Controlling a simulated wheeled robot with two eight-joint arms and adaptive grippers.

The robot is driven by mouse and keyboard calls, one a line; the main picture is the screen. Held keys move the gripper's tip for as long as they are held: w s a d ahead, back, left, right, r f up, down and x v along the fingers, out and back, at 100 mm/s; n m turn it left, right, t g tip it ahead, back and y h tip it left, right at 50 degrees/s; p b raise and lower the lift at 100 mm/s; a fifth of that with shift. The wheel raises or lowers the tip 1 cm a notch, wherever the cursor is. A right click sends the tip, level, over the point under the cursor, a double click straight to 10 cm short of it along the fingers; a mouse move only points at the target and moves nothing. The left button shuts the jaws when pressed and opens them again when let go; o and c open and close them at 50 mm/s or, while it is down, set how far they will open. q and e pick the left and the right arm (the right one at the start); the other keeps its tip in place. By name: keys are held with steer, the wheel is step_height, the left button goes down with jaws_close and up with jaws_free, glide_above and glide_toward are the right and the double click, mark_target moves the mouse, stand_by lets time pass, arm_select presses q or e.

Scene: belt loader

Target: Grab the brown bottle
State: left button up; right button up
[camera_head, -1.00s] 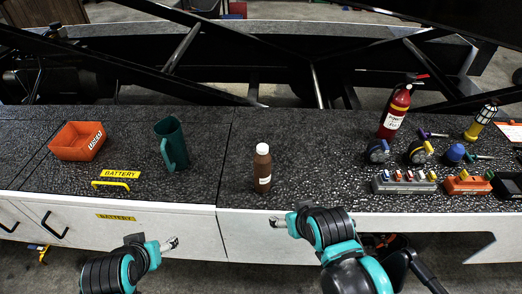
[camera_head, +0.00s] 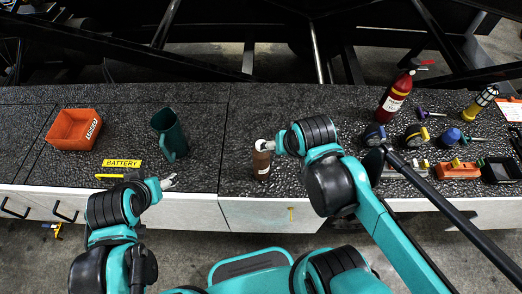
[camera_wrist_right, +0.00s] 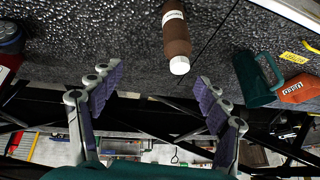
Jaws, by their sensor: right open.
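The brown bottle (camera_head: 261,167) with a white cap and pale label stands on the speckled dark counter, near its front edge. My right gripper (camera_head: 267,146) is at the bottle's top in the head view and hides part of the cap. In the right wrist view the bottle (camera_wrist_right: 177,38) lies ahead, between the lines of the two spread purple-padded fingers of the gripper (camera_wrist_right: 160,85); nothing is held. My left gripper (camera_head: 169,182) hangs by the counter's front edge, left of the bottle; its jaws are too small to read.
A green pitcher (camera_head: 170,135) and an orange bin (camera_head: 73,130) stand to the left. A red fire extinguisher (camera_head: 395,98), a yellow flashlight (camera_head: 480,103) and several small tools are to the right. The counter between pitcher and bottle is clear.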

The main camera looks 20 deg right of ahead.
mark_target(262, 142)
steer(key=w+a+f+m+g, duration=0.1)
steer(key=w+m, duration=0.1)
steer(key=m, duration=0.1)
steer(key=w+a+f+m+g+p, duration=0.1)
steer(key=w+f+m+g, duration=0.1)
steer(key=w+m, duration=0.1)
steer(key=w+a+f+m+g, duration=0.1)
steer(key=w+f+m+g, duration=0.1)
steer(key=shift+w+a+m, duration=0.2)
steer(key=shift+a+m, duration=0.2)
steer(key=shift+w+a+f+m, duration=0.1)
steer(key=shift+f+m, duration=0.2)
steer(key=shift+f, duration=0.05)
steer(key=shift+f+g, duration=0.3)
arm_select(q)
steer(key=shift+r+b, duration=0.1)
steer(key=shift+b, duration=0.9)
arm_select(e)
step_height(262, 142, down, 8)
steer(key=shift+w+r, duration=0.25)
steer(key=shift+w, duration=0.15)
steer(key=c, duration=1.6)
